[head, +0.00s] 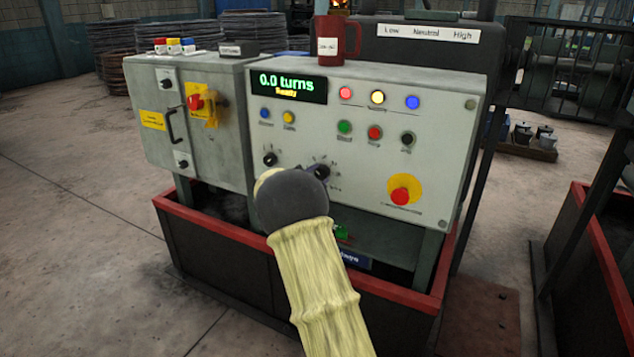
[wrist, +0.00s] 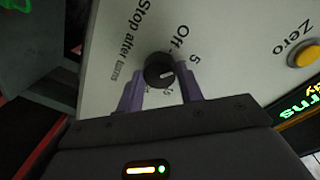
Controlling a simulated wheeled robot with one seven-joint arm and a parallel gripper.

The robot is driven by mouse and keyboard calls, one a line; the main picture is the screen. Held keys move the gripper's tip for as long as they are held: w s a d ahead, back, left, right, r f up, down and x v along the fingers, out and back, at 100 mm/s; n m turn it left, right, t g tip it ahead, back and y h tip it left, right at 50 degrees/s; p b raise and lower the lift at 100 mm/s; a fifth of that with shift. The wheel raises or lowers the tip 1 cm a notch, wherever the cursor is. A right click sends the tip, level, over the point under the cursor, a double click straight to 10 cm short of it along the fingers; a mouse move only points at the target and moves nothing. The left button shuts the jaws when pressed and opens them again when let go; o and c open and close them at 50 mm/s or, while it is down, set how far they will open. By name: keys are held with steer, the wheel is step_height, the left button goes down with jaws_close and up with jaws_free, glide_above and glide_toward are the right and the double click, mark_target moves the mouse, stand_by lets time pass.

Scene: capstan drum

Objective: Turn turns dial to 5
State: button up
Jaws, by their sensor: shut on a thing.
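The turns dial (wrist: 158,70) is a round black knob on a pale panel, labelled "Stop after turns" in the wrist view. Off and 5 are legible on its scale; other numbers are partly hidden. Its white pointer mark faces roughly toward the 5. My gripper (wrist: 160,88) has its two purple fingers closed on either side of the knob. In the head view the dial (head: 320,171) is the right one of two black knobs, and my dark wrist covers the panel just below left of it.
The display (head: 288,85) reads "0.0 turns" and "Ready". Another black knob (head: 270,159) sits to the left of the dial. A yellow Zero button (wrist: 304,55) is nearby. A red emergency button (head: 401,195) is at lower right. A red mug (head: 337,40) stands on top.

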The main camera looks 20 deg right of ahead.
steer(key=shift+f+m+b, duration=0.1)
steer(key=shift+m+b, duration=0.3)
steer(key=shift+m, duration=0.4)
steer(key=o, duration=1)
steer(key=p+v, duration=0.3)
steer(key=v, duration=1.4)
steer(key=shift+s+a, duration=0.1)
steer(key=shift+s, duration=0.15)
